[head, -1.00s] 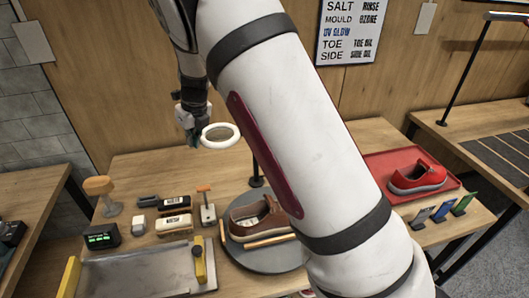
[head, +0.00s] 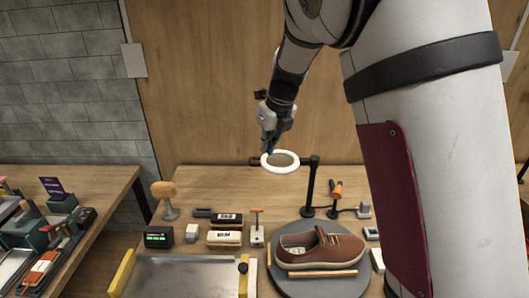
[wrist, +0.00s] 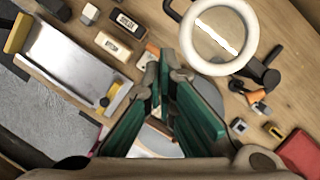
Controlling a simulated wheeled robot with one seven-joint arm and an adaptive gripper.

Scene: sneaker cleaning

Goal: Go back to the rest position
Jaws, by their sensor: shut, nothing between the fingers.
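The ring lamp (wrist: 252,45) lies right of the fingertips there. A brown sneaker (head: 320,247) sits on the round grey turntable (head: 345,287), below and right of my gripper. In the wrist view the fingers hide most of the turntable area.
A metal tray (head: 185,272) with yellow ends lies at the front left. The black lamp post (head: 310,190) rises near my gripper. A side table (head: 95,187) stands left.

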